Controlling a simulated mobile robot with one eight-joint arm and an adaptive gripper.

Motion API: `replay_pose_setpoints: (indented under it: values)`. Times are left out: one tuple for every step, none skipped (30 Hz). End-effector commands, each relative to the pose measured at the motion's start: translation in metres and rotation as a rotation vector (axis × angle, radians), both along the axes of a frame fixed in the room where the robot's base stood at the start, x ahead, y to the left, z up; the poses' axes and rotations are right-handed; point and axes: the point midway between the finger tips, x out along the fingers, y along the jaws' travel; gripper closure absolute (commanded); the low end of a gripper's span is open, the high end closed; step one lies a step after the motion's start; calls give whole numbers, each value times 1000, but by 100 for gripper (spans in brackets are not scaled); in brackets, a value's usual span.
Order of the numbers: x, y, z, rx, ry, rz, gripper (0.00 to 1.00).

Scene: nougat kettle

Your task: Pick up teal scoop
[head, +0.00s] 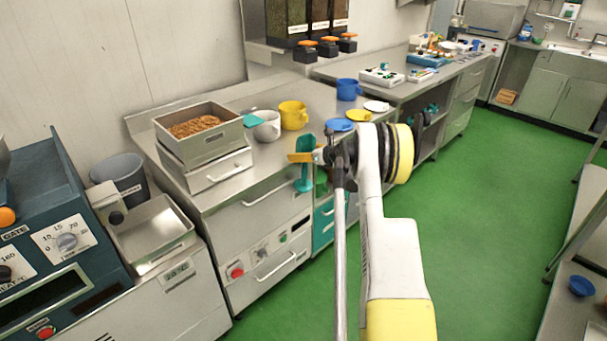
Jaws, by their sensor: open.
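A teal piece (304,180) shows in the head view at the counter's front edge, upright and just left of my gripper. It looks like a scoop, but its outline is partly covered by an orange-yellow piece (301,157). My gripper (321,156) is open, at the end of my arm, pointing left toward these pieces. I cannot tell whether it touches them. Another small flat teal item (250,115) lies on the counter between the metal bin and the white mug; its shape is partly hidden.
A teal-blue machine (60,215) is at left. Green floor (480,210) is open at right.

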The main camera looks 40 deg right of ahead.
Motion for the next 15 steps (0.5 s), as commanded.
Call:
replay_pose_setpoints:
  values:
    - [0,0,1,0,0,0,10]
    - [0,0,1,0,0,0,10]
    - [0,0,1,0,0,0,10]
    - [0,0,1,0,0,0,19]
    - [0,0,1,0,0,0,28]
    - [0,0,1,0,0,0,40]
    - [0,0,1,0,0,0,49]
    - [0,0,1,0,0,0,58]
    - [-1,0,1,0,0,0,71]
    - [-1,0,1,0,0,0,78]
    - [0,0,1,0,0,0,78]
    - [-1,0,1,0,0,0,78]
    - [-1,0,1,0,0,0,78]
    - [-1,0,1,0,0,0,78]
    - [-1,0,1,0,0,0,78]
